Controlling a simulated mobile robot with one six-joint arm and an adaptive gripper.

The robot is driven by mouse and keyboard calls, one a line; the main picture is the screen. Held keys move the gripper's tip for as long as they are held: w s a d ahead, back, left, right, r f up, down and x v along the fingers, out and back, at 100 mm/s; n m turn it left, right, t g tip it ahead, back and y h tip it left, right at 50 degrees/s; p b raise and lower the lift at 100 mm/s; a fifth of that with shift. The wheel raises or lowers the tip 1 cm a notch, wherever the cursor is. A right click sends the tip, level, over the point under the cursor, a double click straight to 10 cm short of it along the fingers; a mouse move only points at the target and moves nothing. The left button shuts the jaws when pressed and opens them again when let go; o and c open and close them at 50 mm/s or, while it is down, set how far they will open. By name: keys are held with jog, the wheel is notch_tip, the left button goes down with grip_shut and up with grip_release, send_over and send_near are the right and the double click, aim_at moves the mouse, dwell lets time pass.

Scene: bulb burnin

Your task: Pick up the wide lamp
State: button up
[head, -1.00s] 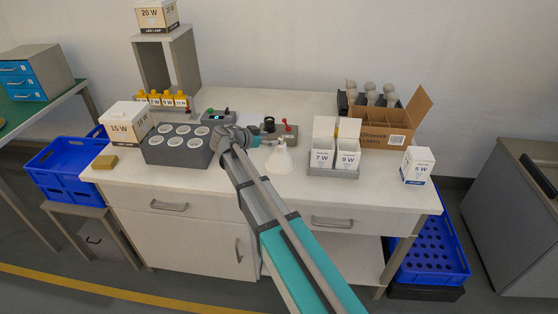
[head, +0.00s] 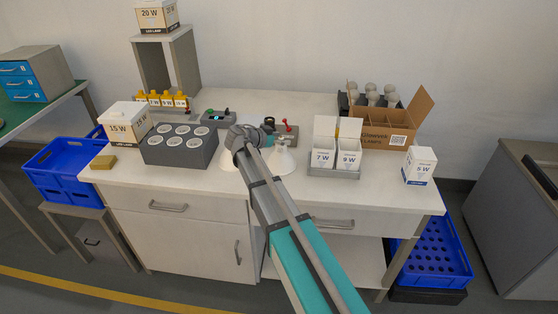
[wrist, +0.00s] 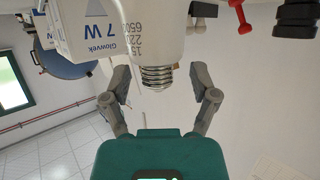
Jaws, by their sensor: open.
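A white cone-shaped lamp (head: 281,162) stands on the bench, broad end down and narrow end up, just right of my arm. In the wrist view a white lamp with printed text (wrist: 154,45) shows its metal screw cap toward me. My gripper (wrist: 158,88) is open, with one finger on each side of that cap and gaps between. In the head view my gripper (head: 270,137) is by the narrow top of the lamp, partly hidden by my arm. Another white lamp shape (head: 229,160) shows left of my arm, partly covered. I cannot tell which is wider.
A grey socket block (head: 180,153) stands left of the arm. A tray with 7 W and 9 W boxes (head: 335,160) is close on the right. Behind is a small device with a red lever (head: 286,130).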

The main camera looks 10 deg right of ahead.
dwell(0.5)
grip_shut()
